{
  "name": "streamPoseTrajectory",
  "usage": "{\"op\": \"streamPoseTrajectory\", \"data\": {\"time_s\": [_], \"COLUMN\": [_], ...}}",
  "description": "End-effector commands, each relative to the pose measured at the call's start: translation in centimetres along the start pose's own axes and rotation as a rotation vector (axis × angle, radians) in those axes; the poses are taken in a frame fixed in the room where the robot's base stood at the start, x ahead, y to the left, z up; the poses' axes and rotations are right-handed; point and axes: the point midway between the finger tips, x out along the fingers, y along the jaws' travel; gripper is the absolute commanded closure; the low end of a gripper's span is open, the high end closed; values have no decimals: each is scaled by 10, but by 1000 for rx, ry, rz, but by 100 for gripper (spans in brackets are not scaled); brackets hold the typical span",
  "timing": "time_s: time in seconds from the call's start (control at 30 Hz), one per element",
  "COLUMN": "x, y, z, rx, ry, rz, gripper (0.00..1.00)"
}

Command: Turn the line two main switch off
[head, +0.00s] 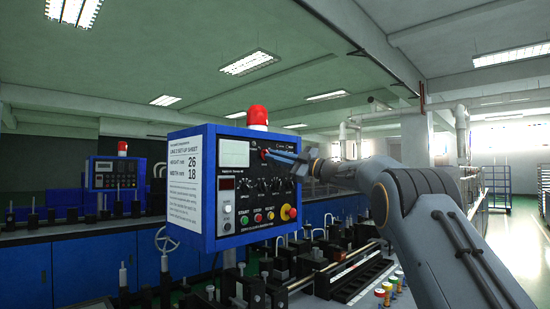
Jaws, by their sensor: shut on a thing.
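A row of black knobs (262,186) sits below my fingers. Start, stop and reset buttons and a red emergency button (289,212) are lower. Machinery with rods (340,272) stands below the panel. A second similar panel (114,173) is at the far left.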

Motion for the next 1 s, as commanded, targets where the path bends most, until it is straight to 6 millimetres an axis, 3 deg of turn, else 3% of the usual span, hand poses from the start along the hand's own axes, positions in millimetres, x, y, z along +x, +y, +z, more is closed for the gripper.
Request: {"op": "streamPoseTrajectory", "data": {"time_s": [0.27, 0.3, 0.4, 0.77, 1.0], "x": [0, 0, 0, -4, -39], "y": [0, 0, 0, 1, 0], "z": [-1, -1, -1, 0, 1], "rx": [-3, -2, -2, -1, -1], "ry": [1, 1, 1, -1, -1], "rz": [0, 0, 0, 1, 1], "gripper": [100, 88, 72, 72, 72]}}
